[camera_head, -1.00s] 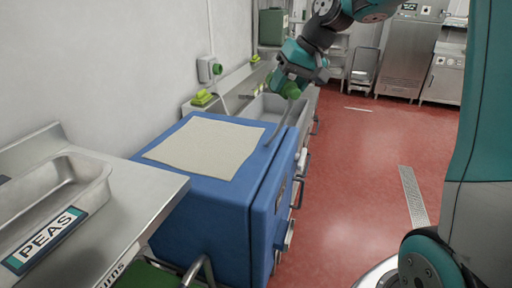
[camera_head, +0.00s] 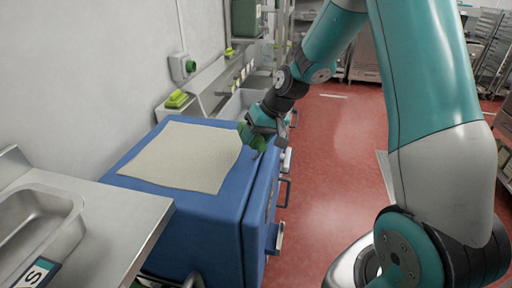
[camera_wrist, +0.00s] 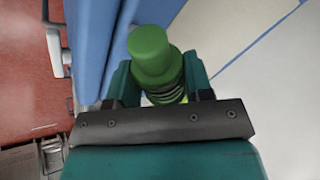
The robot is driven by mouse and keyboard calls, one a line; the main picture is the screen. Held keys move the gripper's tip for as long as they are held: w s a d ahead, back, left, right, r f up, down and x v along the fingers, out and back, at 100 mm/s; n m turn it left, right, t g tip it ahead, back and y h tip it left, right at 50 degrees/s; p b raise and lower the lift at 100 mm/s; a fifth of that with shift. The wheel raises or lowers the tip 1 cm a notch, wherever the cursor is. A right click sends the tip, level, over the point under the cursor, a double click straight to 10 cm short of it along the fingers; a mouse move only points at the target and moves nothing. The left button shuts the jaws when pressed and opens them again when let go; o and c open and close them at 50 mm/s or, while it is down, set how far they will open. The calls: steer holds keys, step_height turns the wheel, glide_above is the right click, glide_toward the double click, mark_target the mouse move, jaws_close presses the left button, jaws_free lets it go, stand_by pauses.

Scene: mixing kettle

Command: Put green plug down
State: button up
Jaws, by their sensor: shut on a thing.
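The green plug (camera_wrist: 152,50) is between the two fingers of my gripper (camera_wrist: 158,82) in the wrist view, its rounded end pointing away from the palm. In the head view the plug (camera_head: 258,143) shows small and partly hidden by my gripper (camera_head: 252,134). It is held by the right edge of the blue cabinet (camera_head: 215,207), close to the top surface. I cannot tell whether it touches the cabinet. A cream mat (camera_head: 185,155) lies flat on the cabinet top, left of my gripper.
A steel counter with a basin (camera_head: 40,215) stands at the near left. A wall socket box (camera_head: 183,68) and a yellow-green object (camera_head: 176,99) are behind the cabinet. Handles (camera_head: 278,237) stick out on its right side. The mat is bare, and red floor (camera_head: 325,150) is open on the right.

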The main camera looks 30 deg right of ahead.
mark_target(256, 161)
steer(key=shift+f+p, duration=0.4)
steer(key=shift+f, duration=1.9)
steer(key=shift+f, duration=0.15)
steer(key=o, duration=0.7)
steer(key=shift+c, duration=0.2)
